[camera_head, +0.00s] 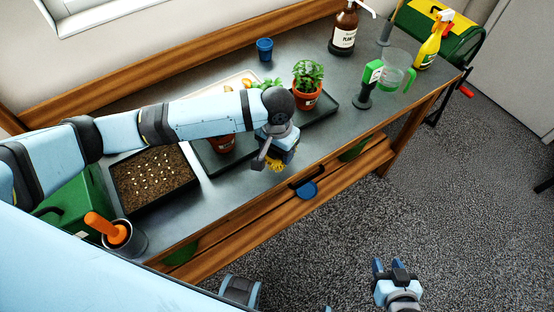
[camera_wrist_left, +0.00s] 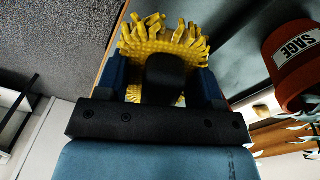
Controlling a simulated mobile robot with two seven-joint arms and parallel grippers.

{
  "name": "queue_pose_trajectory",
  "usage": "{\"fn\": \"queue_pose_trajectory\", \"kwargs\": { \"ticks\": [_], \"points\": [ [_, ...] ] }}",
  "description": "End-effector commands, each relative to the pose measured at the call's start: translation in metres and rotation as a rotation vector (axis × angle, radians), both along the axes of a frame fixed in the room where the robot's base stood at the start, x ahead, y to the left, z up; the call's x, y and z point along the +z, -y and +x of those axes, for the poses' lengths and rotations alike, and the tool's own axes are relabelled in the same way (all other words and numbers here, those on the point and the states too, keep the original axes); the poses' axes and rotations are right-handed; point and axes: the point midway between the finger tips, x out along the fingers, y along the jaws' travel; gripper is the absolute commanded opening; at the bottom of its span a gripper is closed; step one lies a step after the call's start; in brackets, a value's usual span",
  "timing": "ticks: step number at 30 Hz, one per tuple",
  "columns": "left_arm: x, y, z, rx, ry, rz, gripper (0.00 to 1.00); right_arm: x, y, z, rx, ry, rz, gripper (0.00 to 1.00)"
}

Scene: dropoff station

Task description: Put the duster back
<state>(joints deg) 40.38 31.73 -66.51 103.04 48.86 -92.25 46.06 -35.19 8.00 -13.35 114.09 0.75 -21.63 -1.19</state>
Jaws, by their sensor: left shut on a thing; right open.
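The duster (camera_head: 274,165) has a yellow, shaggy head. My left gripper (camera_head: 278,152) is shut on it and holds it near the front edge of the workbench (camera_head: 233,198). In the left wrist view the duster's yellow tufts (camera_wrist_left: 165,42) show beyond the two blue fingers of my left gripper (camera_wrist_left: 163,85), with a dark part of it between them. A grey piece beside the gripper may be the duster's handle; I cannot tell. My right gripper (camera_head: 392,268) is open and empty over the carpet.
A seed tray (camera_head: 153,182) and a metal pot (camera_head: 137,243) with an orange-handled tool stand at the left. Potted plants (camera_head: 308,92) are in a black tray behind the gripper. A brown bottle (camera_head: 343,38), jug (camera_head: 397,75) and spray bottle (camera_head: 430,48) stand at the right.

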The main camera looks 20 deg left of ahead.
Motion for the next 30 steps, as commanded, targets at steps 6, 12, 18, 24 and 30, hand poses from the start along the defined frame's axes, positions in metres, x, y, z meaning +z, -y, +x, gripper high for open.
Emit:
{"fn": "queue_pose_trajectory", "kwargs": {
  "ticks": [6,12,18,24,30],
  "points": [
    [-0.016,0.000,0.000,0.001,-0.001,0.000,0.39,-0.002,0.000,0.000,-0.001,-0.002,0.000,0.43],
    [-0.045,0.000,0.000,0.001,-0.002,0.001,0.39,-0.002,0.000,0.000,-0.001,0.000,0.001,0.43],
    [-0.053,0.000,0.000,0.000,0.001,0.000,0.39,0.001,-0.002,0.000,0.001,0.003,0.003,0.43],
    [-0.054,0.000,0.000,0.000,0.000,-0.001,0.39,0.003,-0.002,0.000,0.002,0.005,0.004,0.43],
    [-0.055,0.000,0.000,0.000,0.000,-0.001,0.87,0.002,-0.002,0.000,0.002,0.003,0.004,0.43]
  ]
}}
